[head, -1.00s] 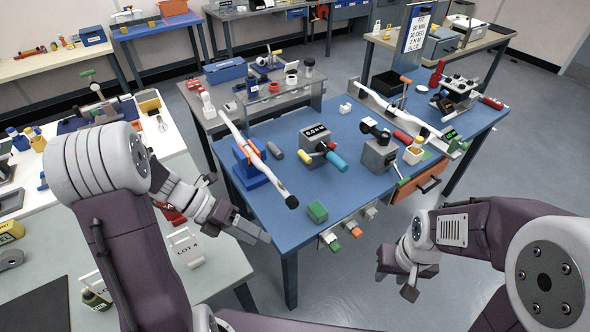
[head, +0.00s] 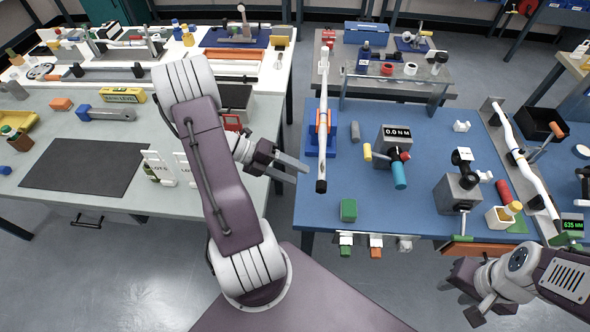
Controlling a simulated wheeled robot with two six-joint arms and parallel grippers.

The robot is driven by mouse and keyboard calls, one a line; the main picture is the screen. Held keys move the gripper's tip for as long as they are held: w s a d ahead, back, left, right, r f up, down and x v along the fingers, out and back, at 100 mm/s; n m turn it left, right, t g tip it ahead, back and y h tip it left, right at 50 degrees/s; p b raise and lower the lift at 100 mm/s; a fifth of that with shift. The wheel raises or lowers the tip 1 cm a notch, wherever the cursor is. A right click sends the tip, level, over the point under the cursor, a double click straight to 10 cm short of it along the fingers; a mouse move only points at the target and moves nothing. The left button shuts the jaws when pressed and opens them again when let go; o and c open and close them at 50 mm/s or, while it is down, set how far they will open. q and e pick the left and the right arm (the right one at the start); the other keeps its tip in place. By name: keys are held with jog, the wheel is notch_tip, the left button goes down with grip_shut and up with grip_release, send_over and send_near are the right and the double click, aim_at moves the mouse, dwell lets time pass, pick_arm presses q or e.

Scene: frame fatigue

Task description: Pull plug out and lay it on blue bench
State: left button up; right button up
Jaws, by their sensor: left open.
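A white tube (head: 323,95) lies in an orange and blue stand (head: 313,143) on the blue bench (head: 371,206). A black piece (head: 321,186) sits on the tube's near end; it may be the plug, but I cannot tell for sure. My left gripper (head: 303,174) is open and empty, its fingers pointing right, just left of the black piece and apart from it. My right gripper (head: 462,297) looks open and empty, beyond the bench's front edge at the lower right.
A green block (head: 348,210) lies near the bench's front edge, with clear blue surface around it. A gauge box (head: 393,142) and a grey device (head: 457,194) stand further right. Green and orange connectors (head: 376,241) hang at the front edge. A pale table (head: 60,198) is at left.

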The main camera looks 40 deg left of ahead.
aim_at(321, 184)
pick_arm(q)
jog(key=x, duration=0.8)
jog(key=shift+a+f, duration=0.15)
jog(key=shift+a, duration=0.05)
jog(key=shift+n+t, duration=0.3)
grip_shut()
